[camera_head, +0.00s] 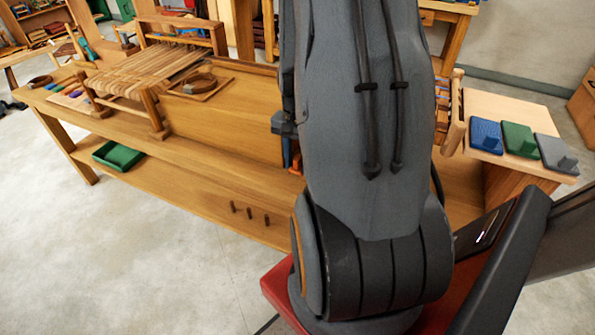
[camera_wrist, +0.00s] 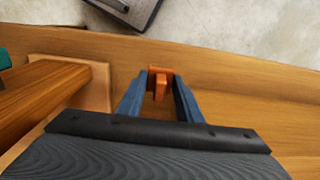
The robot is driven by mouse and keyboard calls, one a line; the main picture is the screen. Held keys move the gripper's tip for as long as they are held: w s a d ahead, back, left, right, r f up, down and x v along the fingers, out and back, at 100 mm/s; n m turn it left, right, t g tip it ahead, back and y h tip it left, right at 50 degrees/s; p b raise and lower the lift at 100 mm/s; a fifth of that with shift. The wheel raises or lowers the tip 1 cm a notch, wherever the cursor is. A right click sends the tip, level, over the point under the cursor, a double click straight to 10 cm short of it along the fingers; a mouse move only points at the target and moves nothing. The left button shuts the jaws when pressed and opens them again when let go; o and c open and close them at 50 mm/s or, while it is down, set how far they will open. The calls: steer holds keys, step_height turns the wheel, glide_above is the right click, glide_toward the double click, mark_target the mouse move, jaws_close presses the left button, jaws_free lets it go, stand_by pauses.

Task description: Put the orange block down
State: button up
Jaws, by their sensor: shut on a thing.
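The orange block (camera_wrist: 159,82) is between the two blue-grey fingers of my gripper (camera_wrist: 160,88) in the wrist view. My gripper is shut on it, over a brown wooden surface (camera_wrist: 225,75). I cannot tell whether the block touches that surface. In the head view a small orange patch (camera_head: 297,163), likely the block, shows at the left edge of my arm. My arm hides most of the gripper and the middle of the bench there.
A green tray (camera_head: 118,155) and three dark pegs (camera_head: 250,213) are lower down.

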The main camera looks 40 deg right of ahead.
mark_target(297, 172)
steer(key=shift+f, duration=2)
steer(key=shift+f, duration=0.15)
steer(key=o, duration=1)
step_height(297, 172, up, 12)
steer(key=shift+r+b, duration=0.2)
steer(key=shift+b, duration=0.35)
steer(key=s+a+r+n, duration=0.1)
steer(key=a+n, duration=0.3)
steer(key=a, duration=0.4)
steer(key=a+r+n, duration=0.1)
steer(key=a+n, duration=0.4)
steer(key=a, duration=0.3)
steer(key=s+a+r+n, duration=0.1)
steer(key=a+n, duration=0.3)
steer(key=a, duration=0.4)
steer(key=shift+s+a+n+t, duration=0.15)
steer(key=shift+s+n+t, duration=0.15)
steer(key=shift+n, duration=0.1)
